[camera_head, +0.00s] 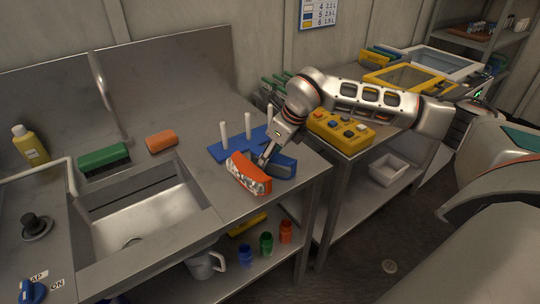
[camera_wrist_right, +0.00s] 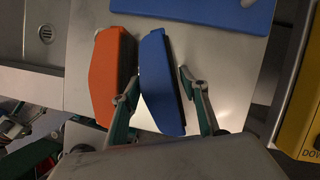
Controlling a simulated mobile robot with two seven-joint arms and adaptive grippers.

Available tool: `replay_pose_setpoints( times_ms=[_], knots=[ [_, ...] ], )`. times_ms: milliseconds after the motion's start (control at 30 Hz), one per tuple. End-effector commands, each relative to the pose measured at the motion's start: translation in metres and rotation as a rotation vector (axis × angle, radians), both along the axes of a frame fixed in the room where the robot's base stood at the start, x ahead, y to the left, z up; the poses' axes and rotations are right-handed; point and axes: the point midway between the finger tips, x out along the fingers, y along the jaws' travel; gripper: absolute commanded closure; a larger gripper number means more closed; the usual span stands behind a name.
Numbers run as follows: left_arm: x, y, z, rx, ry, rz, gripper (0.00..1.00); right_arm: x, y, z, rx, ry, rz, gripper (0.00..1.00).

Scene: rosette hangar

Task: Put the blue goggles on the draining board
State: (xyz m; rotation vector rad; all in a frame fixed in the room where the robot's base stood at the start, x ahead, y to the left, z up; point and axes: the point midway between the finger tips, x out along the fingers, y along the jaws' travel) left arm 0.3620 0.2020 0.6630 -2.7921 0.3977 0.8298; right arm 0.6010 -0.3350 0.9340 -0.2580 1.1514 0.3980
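The blue goggles (camera_head: 284,168) lie on the steel counter near its right front edge, partly hidden by my right gripper in the head view. In the right wrist view they (camera_wrist_right: 162,85) lie between the two fingers. My right gripper (camera_head: 266,162) is low over the counter, its fingers (camera_wrist_right: 160,78) apart on either side of the blue goggles, with narrow gaps visible. Orange goggles (camera_head: 247,174) lie close beside on the left; they also show in the wrist view (camera_wrist_right: 113,75). A blue board (camera_head: 232,151) with white pegs lies just behind.
A steel sink (camera_head: 150,222) is to the left, with a green brush (camera_head: 104,160) and an orange sponge (camera_head: 161,141) behind it. A yellow button box (camera_head: 341,131) stands on the right-hand table. Bare counter lies between sink and goggles.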

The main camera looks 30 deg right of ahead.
Motion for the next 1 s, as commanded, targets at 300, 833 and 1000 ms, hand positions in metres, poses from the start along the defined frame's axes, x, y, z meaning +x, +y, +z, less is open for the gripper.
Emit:
replay_pose_setpoints(
  times_ms=[300, 833, 1000],
  knots=[
    [-0.001, 0.0, 0.0, 0.001, 0.002, 0.0, 0.49, 0.0, -0.001, 0.005, 0.0, -0.002, 0.0, 0.56],
    [-0.002, 0.0, -0.004, 0.001, 0.006, 0.0, 0.49, -0.033, -0.017, 0.092, 0.0, -0.003, -0.001, 0.56],
    [-0.002, 0.0, -0.004, 0.001, 0.005, 0.0, 0.49, -0.04, -0.02, 0.108, 0.0, -0.002, 0.0, 0.56]
  ],
)
